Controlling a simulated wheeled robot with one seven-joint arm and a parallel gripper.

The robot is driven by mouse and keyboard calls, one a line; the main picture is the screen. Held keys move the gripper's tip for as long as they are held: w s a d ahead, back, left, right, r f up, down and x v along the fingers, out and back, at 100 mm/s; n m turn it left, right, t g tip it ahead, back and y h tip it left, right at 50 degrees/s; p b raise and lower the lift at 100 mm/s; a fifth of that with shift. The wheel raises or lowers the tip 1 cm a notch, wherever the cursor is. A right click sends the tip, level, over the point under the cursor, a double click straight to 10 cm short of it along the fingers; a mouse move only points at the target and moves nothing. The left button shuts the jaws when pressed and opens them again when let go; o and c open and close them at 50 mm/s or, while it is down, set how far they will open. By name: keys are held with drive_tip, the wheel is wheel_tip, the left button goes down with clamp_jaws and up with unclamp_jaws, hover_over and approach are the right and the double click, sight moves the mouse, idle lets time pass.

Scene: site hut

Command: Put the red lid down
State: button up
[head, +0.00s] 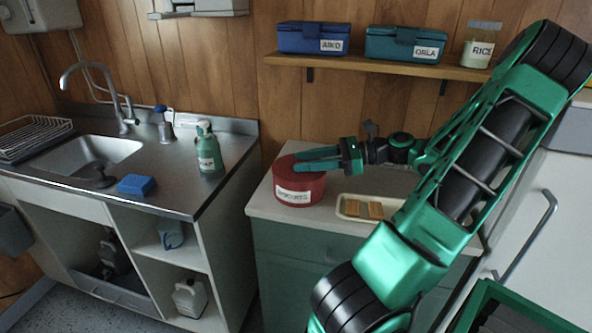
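A round red tin (298,192) with a white label stands on the light worktop. Its top (284,168) is red too, and I cannot tell where a lid ends and the tin begins. My gripper (296,161) reaches in from the right, with its two green fingers over the top of the tin. A small gap shows between the fingers. Whether they hold the red lid or a knob on it is too small to tell, and the fingers hide part of the top.
A cream tray (345,214) with brown biscuits lies right of the tin, close under my arm. Left are a steel sink (90,160), a green bottle (208,150) and a blue sponge (136,185). A shelf (390,68) with two boxes and a rice jar hangs above.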

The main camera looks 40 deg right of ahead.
drive_tip(key=shift+c, duration=0.3)
clamp_jaws()
